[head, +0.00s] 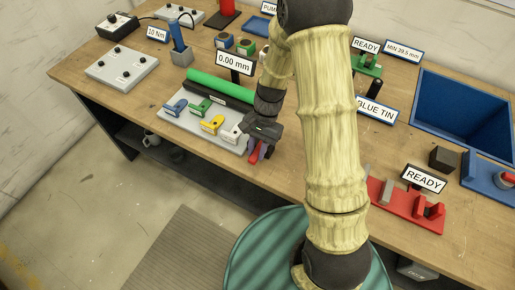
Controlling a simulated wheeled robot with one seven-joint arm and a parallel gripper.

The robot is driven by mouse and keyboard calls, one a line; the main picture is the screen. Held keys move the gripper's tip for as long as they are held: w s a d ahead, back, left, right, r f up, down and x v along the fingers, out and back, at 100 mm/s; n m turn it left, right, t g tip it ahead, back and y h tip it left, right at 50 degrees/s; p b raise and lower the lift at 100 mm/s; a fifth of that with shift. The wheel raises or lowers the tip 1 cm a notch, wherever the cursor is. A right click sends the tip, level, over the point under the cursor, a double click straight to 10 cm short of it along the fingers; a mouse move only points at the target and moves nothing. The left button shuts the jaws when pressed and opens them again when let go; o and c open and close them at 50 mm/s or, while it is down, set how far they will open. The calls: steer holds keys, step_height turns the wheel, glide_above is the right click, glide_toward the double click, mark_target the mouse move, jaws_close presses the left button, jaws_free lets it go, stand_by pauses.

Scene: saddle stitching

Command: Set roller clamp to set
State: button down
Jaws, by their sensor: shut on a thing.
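A green roller (220,86) lies in a black holder at the back of a light grey plate (182,122). Along the plate's front stand blue (175,106), green (199,107), yellow (212,124) and white (232,134) clamp-like levers in a row. My gripper (260,143) is at the right end of this row, pointing down. It is shut on a red lever-like piece (254,153), mostly hidden under the fingers. Which of these is named the roller clamp cannot be read, and no "set" mark is legible.
A "0.00 mm" sign (235,64) stands just behind the roller. A red fixture (408,205) with a "READY" sign (423,179) is at the right front, and a blue bin (463,112) behind it. Bare wooden bench (300,165) lies between the plate and the red fixture.

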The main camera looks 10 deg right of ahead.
steer(key=shift+w+r, duration=0.1)
steer(key=shift+w, duration=0.05)
steer(key=c, duration=1.2)
jaws_free()
steer(key=b+v, duration=0.2)
steer(key=v, duration=1.5)
steer(key=shift+r, duration=0.15)
steer(key=s+d+f+n+t+h, duration=0.1)
steer(key=s+d+f+n+t, duration=0.1)
steer(key=s, duration=0.4)
steer(key=s+d+f+n+t+h, duration=0.1)
steer(key=s+d+f+n+t, duration=0.1)
steer(key=s+d+n+t, duration=0.1)
steer(key=s+n+t, duration=0.1)
steer(key=s+n, duration=0.1)
steer(key=shift+s+h, duration=0.4)
